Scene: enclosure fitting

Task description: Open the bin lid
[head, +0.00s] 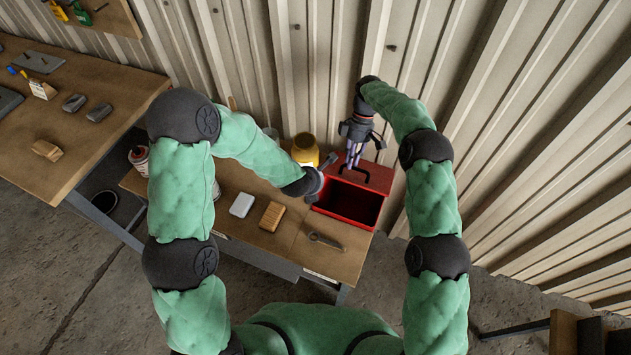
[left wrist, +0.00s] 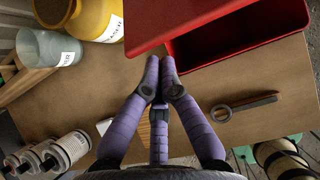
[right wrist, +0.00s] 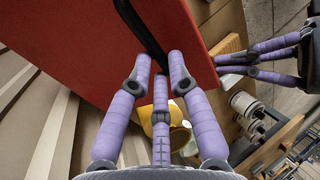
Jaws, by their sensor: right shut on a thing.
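The red bin (head: 348,207) stands on the workbench, and its dark inside shows from above. Its red lid (head: 378,176) is open toward the wall; its exact tilt is hard to tell. The lid's black handle (right wrist: 150,38) crosses between the fingertips of my right gripper (right wrist: 160,75), which is shut on it. In the head view my right gripper (head: 353,158) reaches down over the lid from the back. My left gripper (left wrist: 160,75) is shut and empty, fingertips together, beside the bin's left side. The bin also shows in the left wrist view (left wrist: 235,40).
A yellow container (head: 305,150) stands left of the bin near the wall. A wrench (head: 326,241), a wooden brush-like block (head: 272,216) and a pale block (head: 242,205) lie on the bench. The corrugated wall (head: 480,110) is close behind the right arm.

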